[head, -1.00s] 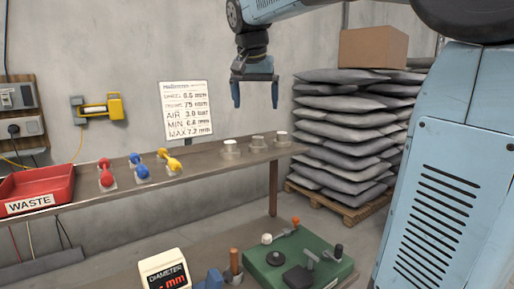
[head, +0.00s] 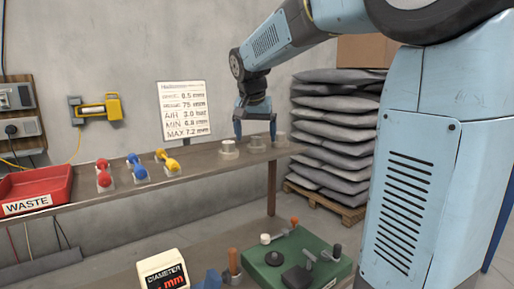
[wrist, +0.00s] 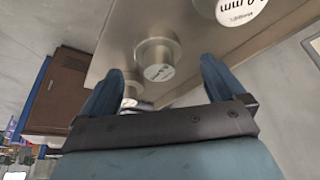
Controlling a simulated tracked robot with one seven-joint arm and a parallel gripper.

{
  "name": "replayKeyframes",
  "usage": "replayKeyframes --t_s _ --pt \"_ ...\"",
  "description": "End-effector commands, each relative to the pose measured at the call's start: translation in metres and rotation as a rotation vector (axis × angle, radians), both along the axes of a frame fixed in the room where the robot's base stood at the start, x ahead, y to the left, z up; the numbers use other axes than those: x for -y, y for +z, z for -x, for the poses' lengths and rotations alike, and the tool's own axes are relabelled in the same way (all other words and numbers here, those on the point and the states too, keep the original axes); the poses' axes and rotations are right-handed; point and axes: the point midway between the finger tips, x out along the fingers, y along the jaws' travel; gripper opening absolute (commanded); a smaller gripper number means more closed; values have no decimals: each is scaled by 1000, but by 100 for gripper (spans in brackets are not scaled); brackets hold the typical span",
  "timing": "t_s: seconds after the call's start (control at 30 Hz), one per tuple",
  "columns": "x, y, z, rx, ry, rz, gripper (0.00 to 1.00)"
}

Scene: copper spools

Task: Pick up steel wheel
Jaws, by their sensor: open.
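Three grey metal pieces with pale round tops stand in a row at the right end of the shelf: a left one (head: 228,149), a middle one (head: 256,145) and a right one (head: 281,140). I cannot tell for sure which is the steel wheel. My gripper (head: 255,135) is open, fingers pointing down, just above or around the middle one in the head view. A larger white label (wrist: 243,10) is partly cut off at the top.
Red (head: 103,175), blue (head: 138,170) and yellow (head: 166,160) pieces stand on the shelf (head: 200,170). A red waste bin (head: 38,186) is at left. A lower bench holds a green board (head: 310,270) with tools and a diameter gauge (head: 163,272). Stacked sacks (head: 335,130) stand at right.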

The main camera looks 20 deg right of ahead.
Motion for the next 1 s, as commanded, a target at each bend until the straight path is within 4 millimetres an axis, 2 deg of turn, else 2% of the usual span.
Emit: replayKeyframes --t_s 0.2,0.5,1.0 --pt "4 -22 -8 0 0 0 96" --pt "4 -25 -9 1 0 0 95" --pt "3 -24 -9 1 1 0 48"
